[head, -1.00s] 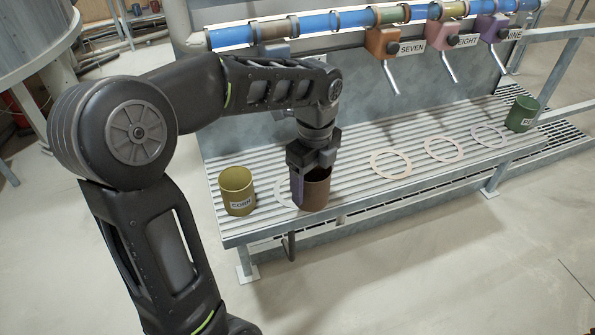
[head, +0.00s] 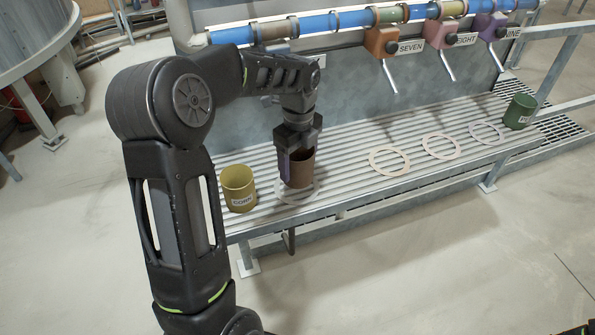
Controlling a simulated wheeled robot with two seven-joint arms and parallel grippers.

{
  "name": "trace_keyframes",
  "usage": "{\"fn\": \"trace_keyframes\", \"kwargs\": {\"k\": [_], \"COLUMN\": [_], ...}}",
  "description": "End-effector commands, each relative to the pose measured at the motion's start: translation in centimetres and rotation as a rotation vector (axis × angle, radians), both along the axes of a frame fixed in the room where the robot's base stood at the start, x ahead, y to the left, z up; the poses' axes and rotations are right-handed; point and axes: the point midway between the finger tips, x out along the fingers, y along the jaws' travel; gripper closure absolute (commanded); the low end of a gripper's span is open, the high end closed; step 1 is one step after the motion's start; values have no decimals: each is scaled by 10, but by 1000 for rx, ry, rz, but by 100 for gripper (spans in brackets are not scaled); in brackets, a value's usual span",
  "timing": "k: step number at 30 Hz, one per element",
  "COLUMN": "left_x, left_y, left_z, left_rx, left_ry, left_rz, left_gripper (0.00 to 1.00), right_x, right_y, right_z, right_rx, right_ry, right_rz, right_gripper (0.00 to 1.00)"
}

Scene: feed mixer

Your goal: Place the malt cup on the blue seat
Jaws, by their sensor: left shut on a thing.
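The gripper points down and is shut on the cup's wall. The cup is upright, over a pale ring seat (head: 299,197) on the slatted bench. I cannot tell whether its base touches the seat. The seat looks whitish grey, perhaps faintly blue, and the cup and gripper hide part of it. My right gripper is not in view.
A yellow cup labelled CORN (head: 238,187) stands close left of the brown cup. Three empty ring seats, the nearest being a peach one (head: 389,162), lie to the right. A green cup (head: 520,112) stands at the far right. Spouts (head: 391,75) hang above the bench.

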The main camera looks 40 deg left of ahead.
Motion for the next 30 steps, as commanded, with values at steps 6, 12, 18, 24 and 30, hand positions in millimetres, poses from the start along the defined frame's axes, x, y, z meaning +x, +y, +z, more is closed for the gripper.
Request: {"fn": "trace_keyframes", "kwargs": {"k": [6, 12, 18, 24, 30], "left_x": [-1, 2, 2, 2, 2], "left_y": [0, 3, 3, 3, 3], "left_z": [-34, -41, -42, -44, -43], "left_rx": [-1, 0, 0, 0, 0], "left_ry": [5, 0, 0, 0, 0], "left_rz": [0, 0, 0, 0, 0], "left_gripper": [76, 75, 76, 18, 6], "right_x": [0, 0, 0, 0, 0], "right_y": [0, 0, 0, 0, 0], "right_z": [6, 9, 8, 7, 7], "right_rx": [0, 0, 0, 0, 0], "right_ry": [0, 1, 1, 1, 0], "right_rz": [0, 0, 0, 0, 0], "right_gripper": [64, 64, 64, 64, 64]}}
